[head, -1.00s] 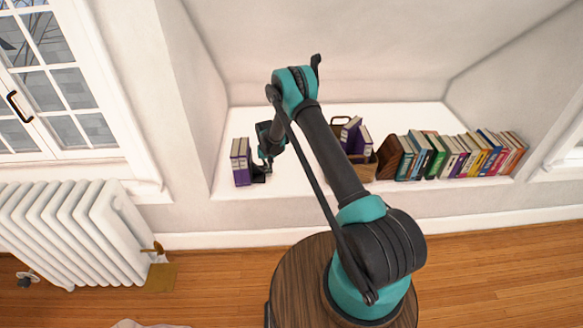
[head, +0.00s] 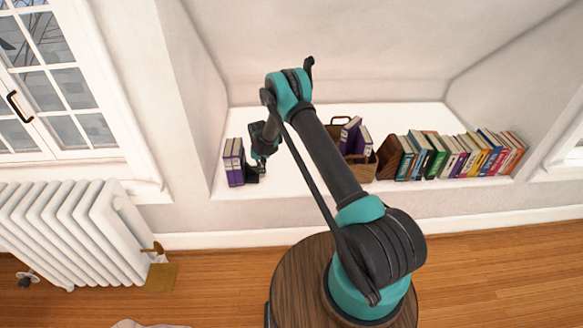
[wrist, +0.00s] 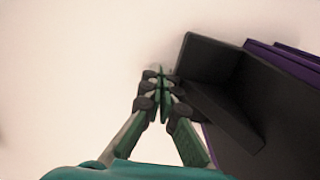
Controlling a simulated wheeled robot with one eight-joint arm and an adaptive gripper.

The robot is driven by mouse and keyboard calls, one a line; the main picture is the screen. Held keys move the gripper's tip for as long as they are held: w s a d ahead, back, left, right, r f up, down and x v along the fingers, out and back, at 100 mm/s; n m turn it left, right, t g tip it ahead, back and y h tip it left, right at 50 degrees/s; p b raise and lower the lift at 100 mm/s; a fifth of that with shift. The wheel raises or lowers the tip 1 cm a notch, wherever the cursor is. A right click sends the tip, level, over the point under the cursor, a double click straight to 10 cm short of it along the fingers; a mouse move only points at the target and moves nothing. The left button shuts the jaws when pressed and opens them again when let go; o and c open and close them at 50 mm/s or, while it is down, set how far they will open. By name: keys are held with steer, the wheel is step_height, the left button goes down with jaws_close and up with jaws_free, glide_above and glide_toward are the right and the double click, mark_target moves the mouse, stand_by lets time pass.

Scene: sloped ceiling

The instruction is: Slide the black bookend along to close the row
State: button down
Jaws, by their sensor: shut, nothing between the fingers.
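The black bookend (head: 252,175) stands on the white ledge, right up against the right side of two purple books (head: 234,165). My gripper (head: 261,165) is low over the ledge, just right of the bookend. In the wrist view the bookend (wrist: 222,95) fills the right side, with its flat foot toward my fingers. The purple books (wrist: 285,60) show behind it. My fingers (wrist: 160,90) are shut together and empty, beside the bookend and seeming to touch it. The exact contact point is hard to see.
A wicker basket (head: 361,170) with purple books stands mid-ledge. Right of it a brown wooden bookend (head: 388,157) holds a long row of coloured books (head: 460,155). The ledge is clear between my gripper and the basket. The alcove's left wall (head: 200,90) is close to the purple books.

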mark_target(248, 173)
steer(key=shift+a, duration=4.5)
steer(key=shift+d, duration=0.1)
steer(key=shift+d, duration=0.85)
steer(key=shift+d+r, duration=0.15)
steer(key=shift+r, duration=4.85)
